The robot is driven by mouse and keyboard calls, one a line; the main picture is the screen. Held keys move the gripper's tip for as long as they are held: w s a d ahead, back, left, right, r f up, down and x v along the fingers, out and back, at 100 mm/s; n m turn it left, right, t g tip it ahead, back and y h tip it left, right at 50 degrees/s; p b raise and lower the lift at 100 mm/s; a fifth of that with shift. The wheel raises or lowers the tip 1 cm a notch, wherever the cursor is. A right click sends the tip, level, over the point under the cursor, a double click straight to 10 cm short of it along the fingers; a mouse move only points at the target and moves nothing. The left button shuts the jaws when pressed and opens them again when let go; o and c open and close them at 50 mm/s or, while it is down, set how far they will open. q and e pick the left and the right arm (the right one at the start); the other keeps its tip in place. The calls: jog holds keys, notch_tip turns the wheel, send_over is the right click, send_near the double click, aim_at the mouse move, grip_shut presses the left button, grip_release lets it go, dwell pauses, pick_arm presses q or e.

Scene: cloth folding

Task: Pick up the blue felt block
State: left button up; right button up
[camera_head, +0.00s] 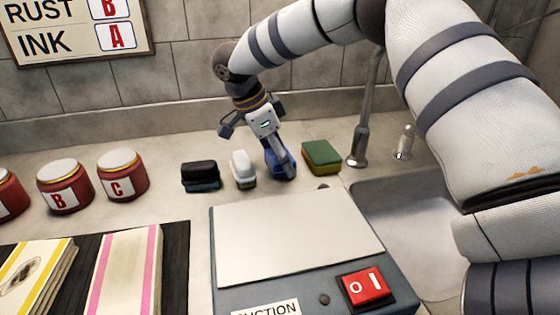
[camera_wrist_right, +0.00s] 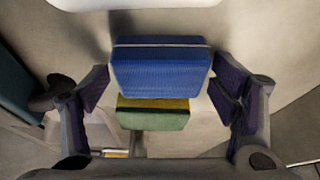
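The blue felt block (camera_head: 287,172) sits on the counter behind the grey suction box, partly hidden by my right gripper (camera_head: 279,158), which reaches down over it. In the right wrist view the blue felt block (camera_wrist_right: 160,72) lies between the two spread fingers of my right gripper (camera_wrist_right: 167,82). A narrow gap shows on each side, so the fingers are open and not closed on it. My left gripper is not in view.
A green and yellow sponge (camera_head: 321,157) is close right of the block. A white block (camera_head: 243,170) and a black block (camera_head: 200,174) stand to its left. The suction box (camera_head: 295,235) is in front; a sink (camera_head: 400,215) and faucet (camera_head: 358,150) are to the right.

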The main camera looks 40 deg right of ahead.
jog(key=c, duration=0.8)
jog(key=shift+r, duration=0.25)
notch_tip(320, 180, up, 3)
jog(key=shift+f, duration=0.15)
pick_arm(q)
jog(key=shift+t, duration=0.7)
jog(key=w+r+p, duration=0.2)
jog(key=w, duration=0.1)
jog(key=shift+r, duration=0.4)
pick_arm(e)
jog(key=s+a+r, duration=0.2)
jog(key=s+r, duration=0.1)
jog(key=s, duration=0.1)
jog(key=s+a+r, duration=0.2)
jog(key=s+r, duration=0.1)
jog(key=s, duration=0.1)
jog(key=s+a+r, duration=0.2)
jog(key=s+r, duration=0.1)
jog(key=s, duration=0.1)
jog(key=shift+s+a+r, duration=0.2)
jog(key=shift+s+r, duration=0.05)
jog(key=shift+r, duration=0.15)
jog(key=shift+o, duration=1.1)
jog(key=shift+a, duration=0.1)
jog(key=shift+c, duration=0.5)
